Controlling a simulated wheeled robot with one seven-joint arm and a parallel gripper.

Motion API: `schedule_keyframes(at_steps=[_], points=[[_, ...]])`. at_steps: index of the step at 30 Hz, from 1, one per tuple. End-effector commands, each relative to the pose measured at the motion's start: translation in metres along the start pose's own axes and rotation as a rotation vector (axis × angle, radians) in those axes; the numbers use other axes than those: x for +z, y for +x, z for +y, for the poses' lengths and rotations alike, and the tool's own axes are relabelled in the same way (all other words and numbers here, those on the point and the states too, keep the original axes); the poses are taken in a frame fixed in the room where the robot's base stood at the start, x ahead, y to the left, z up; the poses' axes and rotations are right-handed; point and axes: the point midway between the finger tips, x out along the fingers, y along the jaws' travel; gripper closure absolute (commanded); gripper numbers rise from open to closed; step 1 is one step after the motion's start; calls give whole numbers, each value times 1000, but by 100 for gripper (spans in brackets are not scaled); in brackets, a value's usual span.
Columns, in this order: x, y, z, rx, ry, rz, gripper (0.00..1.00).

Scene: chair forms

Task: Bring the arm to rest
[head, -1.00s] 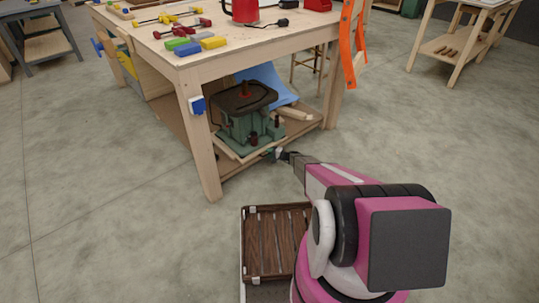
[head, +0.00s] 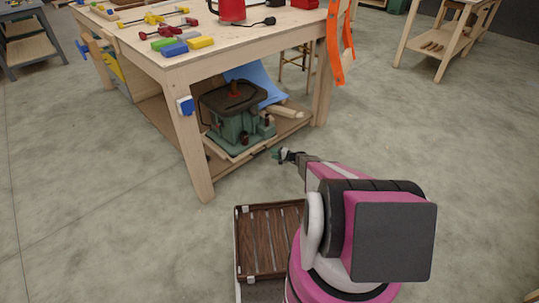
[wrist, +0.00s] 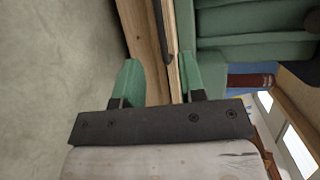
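My pink and grey arm (head: 335,172) reaches forward from the lower right in the head view. My gripper (head: 279,154) is at its far end, low beside the front edge of the workbench's lower shelf (head: 215,172). In the wrist view the gripper's two green fingers (wrist: 160,80) stand apart with nothing held between them. The wooden shelf edge (wrist: 150,45) shows behind the fingers. I cannot tell the exact gap between the fingers and the shelf.
A green machine (head: 236,118) sits on the lower shelf. A wooden workbench (head: 200,62) bears a red kettle and clamps. An orange strap (head: 335,50) hangs from its corner. A slatted wooden tray (head: 265,240) is beside my arm's base.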

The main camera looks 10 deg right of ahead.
Motion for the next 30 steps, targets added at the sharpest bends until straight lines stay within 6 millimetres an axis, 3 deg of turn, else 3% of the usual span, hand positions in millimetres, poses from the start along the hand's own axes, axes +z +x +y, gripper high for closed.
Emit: schedule_keyframes(at_steps=[16,19,23,30], points=[[0,-4,0,0,0,0,63],[8,-6,-9,13,-5,-13,63],[41,-13,-42,78,-33,-71,63],[143,-48,-135,336,-129,-244,63]])
